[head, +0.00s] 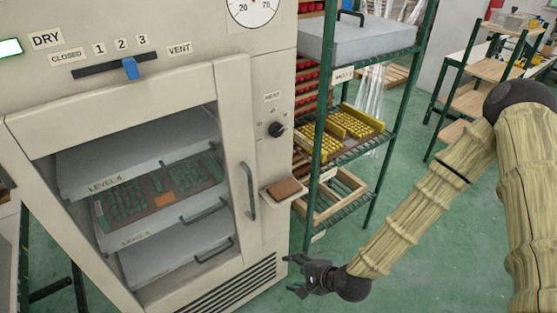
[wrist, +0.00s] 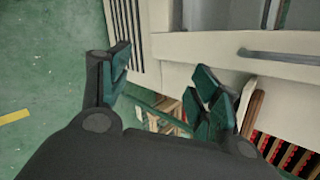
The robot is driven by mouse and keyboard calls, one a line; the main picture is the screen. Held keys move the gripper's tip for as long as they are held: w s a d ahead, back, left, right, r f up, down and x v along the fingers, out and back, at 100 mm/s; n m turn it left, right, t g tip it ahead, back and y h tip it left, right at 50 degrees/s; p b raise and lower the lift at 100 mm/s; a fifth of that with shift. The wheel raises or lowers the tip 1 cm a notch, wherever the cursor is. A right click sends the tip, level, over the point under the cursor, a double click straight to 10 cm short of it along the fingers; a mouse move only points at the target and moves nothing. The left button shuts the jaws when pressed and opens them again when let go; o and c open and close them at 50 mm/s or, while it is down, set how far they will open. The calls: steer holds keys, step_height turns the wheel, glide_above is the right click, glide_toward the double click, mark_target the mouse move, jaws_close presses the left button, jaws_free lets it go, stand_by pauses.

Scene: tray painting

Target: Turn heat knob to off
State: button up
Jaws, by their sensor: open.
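The heat knob (head: 277,130) is a small black dial on the right part of the cream cabinet front, under a HEAT label (head: 272,96). Its exact setting is too small to read. My gripper (head: 294,275) is low in front of the cabinet, below the knob and clear of it. In the wrist view my gripper (wrist: 165,85) has its fingers spread wide with nothing between them. The knob cannot be made out in the wrist view.
A small ledge with a brown pad (head: 284,189) juts out between my gripper and the knob. The cabinet door handle (head: 249,190) stands out to the left. A green rack (head: 398,110) with trays stands close on the right. Green floor (head: 420,260) is open around my arm.

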steer(key=w+a+r+m+t+y, duration=0.2)
steer(key=w+r+m+t, duration=0.3)
steer(key=w+r, duration=0.75)
steer(key=m+t+y+p, duration=0.2)
steer(key=m+t, duration=0.1)
steer(key=m, duration=0.4)
glide_toward(279, 132)
steer(key=shift+p+x, duration=2.1)
steer(key=shift+x, duration=2.8)
steer(key=shift+r, duration=0.1)
steer(key=shift+c, duration=0.3)
steer(key=c, duration=1)
